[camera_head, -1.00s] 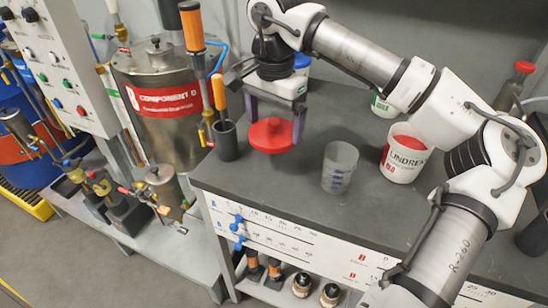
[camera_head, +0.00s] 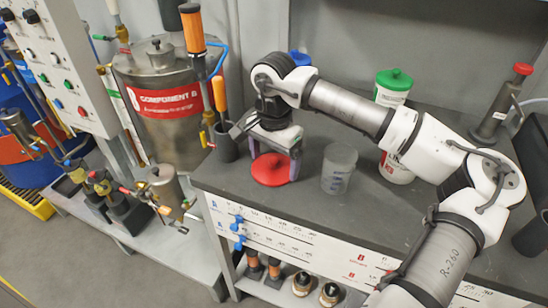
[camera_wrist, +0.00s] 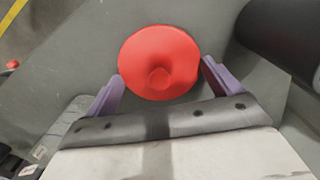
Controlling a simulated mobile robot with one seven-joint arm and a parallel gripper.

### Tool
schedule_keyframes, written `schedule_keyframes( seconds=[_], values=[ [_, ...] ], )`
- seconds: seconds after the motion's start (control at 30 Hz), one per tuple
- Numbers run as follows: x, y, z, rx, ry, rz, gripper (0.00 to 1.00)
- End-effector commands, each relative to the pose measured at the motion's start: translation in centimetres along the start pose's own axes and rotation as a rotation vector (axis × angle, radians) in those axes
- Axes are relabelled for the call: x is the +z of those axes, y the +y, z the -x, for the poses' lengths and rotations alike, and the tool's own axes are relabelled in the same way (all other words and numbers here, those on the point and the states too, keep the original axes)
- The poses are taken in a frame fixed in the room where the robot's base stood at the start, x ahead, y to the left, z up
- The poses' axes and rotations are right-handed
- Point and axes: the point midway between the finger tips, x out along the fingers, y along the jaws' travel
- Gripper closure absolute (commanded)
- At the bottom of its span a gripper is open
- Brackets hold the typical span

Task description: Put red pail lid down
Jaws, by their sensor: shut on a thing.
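The red pail lid (camera_head: 271,171) is a round red disc with a small knob, low at the left part of the grey bench top (camera_head: 310,205). It lies level and appears to be at or just above the surface. My gripper (camera_head: 273,161) points down with its purple fingers on either side of the lid, shut on it. In the wrist view the lid (camera_wrist: 158,50) sits between the two fingertips (camera_wrist: 163,75). The white pail with red lettering (camera_head: 394,170) stands to the right, its top hidden behind my arm.
A translucent measuring cup (camera_head: 339,168) stands just right of the lid. A dark holder with orange-handled tools (camera_head: 226,143) stands close on the left. The bench's front strip is clear.

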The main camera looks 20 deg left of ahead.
Motion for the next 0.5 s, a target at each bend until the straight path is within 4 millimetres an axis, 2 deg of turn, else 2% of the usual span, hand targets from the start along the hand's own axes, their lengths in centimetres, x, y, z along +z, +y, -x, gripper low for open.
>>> schedule_keyframes(
  seconds=[0.1, 0.13, 0.17, 0.5],
  values=[
    [-0.01, 0.00, -0.48, 0.000, 0.000, 0.000, 0.31],
    [-0.01, 0.00, -0.29, 0.000, 0.000, 0.000, 0.06],
    [-0.01, 0.00, -0.26, 0.000, 0.000, 0.000, 0.02],
    [0.00, 0.00, 0.26, 0.000, 0.000, 0.000, 0.00]
  ],
)
